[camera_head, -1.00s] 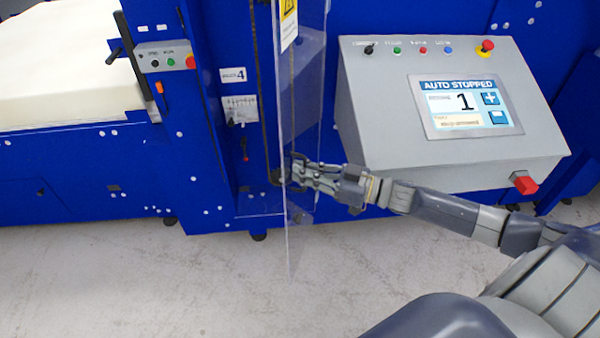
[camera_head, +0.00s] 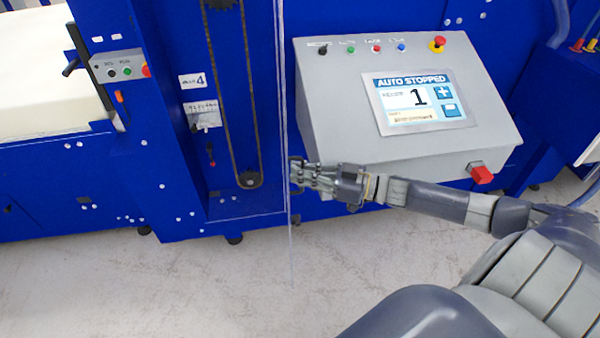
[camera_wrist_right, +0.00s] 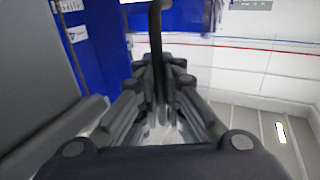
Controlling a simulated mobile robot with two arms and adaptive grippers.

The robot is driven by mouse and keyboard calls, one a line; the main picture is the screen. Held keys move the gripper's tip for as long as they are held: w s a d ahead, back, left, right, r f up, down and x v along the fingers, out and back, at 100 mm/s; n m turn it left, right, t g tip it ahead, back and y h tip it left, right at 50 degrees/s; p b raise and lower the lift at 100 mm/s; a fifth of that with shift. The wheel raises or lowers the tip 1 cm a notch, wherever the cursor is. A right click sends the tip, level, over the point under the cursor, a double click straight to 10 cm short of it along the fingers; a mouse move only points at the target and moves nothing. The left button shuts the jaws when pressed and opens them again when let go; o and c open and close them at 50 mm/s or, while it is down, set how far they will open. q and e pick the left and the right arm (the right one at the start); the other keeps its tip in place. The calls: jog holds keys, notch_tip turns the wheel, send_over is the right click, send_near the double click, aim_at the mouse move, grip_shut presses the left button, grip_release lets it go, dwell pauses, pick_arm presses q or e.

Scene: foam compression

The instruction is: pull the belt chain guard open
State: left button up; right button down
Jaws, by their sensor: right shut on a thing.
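The belt chain guard (camera_head: 290,240) is a clear panel, seen almost edge-on in the head view as a thin upright strip. It stands out from the blue machine, and the chain (camera_head: 257,120) with its lower sprocket (camera_head: 248,180) is uncovered to its left. My right gripper (camera_head: 299,174) is at the lower part of the panel, shut on the guard's handle. In the right wrist view the dark handle (camera_wrist_right: 156,35) runs down between the fingers (camera_wrist_right: 158,75). The fingers partly hide the handle. My left gripper is not in view.
A grey control box (camera_head: 345,110) with a screen and a red side knob (camera_head: 481,174) stands right of the guard, close above my right forearm. The blue machine frame (camera_head: 165,150) is to the left. The pale floor (camera_head: 200,285) in front is clear.

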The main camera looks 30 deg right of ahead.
jog(key=shift+s+a+f, duration=0.1)
jog(key=shift+s+f, duration=0.05)
jog(key=shift+f, duration=0.1)
jog(key=c, duration=2)
grip_release()
jog(key=shift+r, duration=0.15)
jog(key=v, duration=1.2)
